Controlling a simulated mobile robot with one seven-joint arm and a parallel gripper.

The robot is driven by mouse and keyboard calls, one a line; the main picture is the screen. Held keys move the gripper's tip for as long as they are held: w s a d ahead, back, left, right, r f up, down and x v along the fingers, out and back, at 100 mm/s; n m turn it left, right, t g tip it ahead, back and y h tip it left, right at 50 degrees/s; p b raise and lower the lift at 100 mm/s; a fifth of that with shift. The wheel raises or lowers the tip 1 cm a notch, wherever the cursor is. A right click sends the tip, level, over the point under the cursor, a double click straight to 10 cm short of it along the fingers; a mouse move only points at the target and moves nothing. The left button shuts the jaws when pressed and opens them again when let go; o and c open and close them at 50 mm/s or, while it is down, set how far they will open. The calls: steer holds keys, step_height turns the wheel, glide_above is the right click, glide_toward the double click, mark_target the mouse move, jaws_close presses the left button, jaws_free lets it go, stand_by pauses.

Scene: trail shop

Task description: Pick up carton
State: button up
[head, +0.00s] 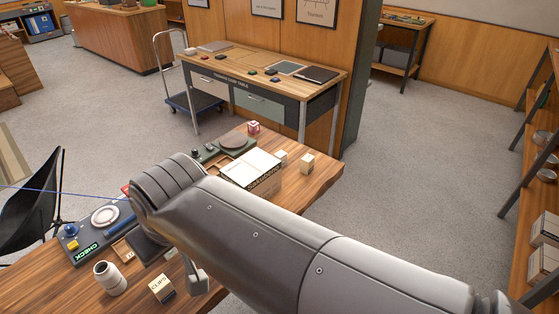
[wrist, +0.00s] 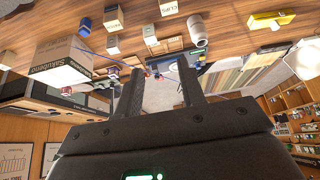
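A carton (head: 250,172) with a white top and printed tan sides stands on the wooden table, just beyond my arm in the head view. My arm hides part of its near side. In the wrist view, which looks upside down, the carton (wrist: 62,62) is at the left, its lettered side showing. My gripper (wrist: 160,66) is open, with two dark fingers apart and nothing seen between them. The carton lies to the left of the fingers, apart from them. In the head view my arm hides most of the gripper.
Small boxes (head: 307,162) stand right of the carton. A round-topped device (head: 233,143) is behind it. A white cup (head: 110,278), a box marked CLIPS (head: 162,288) and a CHECK panel (head: 88,252) occupy the near left. A second table (head: 262,80) stands behind.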

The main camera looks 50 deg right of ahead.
steer(key=o, duration=0.6)
steer(key=shift+c, duration=0.2)
steer(key=shift+w, duration=0.1)
steer(key=w+d+f+g, duration=0.2)
steer(key=w+f, duration=0.3)
steer(key=w, duration=0.2)
steer(key=w+d+f+g, duration=0.1)
steer(key=w+f, duration=0.5)
steer(key=w, duration=0.1)
steer(key=w+d+f+g, duration=0.2)
steer(key=w+f, duration=0.4)
steer(key=shift+w+d+f+g, duration=0.25)
steer(key=shift+w+d+g, duration=0.05)
steer(key=shift+w+d, duration=0.1)
step_height(320, 180, down, 6)
steer(key=shift+w+r, duration=0.1)
steer(key=shift+w+a+f, duration=0.1)
steer(key=shift+a+f, duration=0.1)
steer(key=shift+f, duration=1.15)
steer(key=shift+w+a+f, duration=0.1)
steer(key=shift+a+f, duration=0.1)
steer(key=shift+f, duration=1.15)
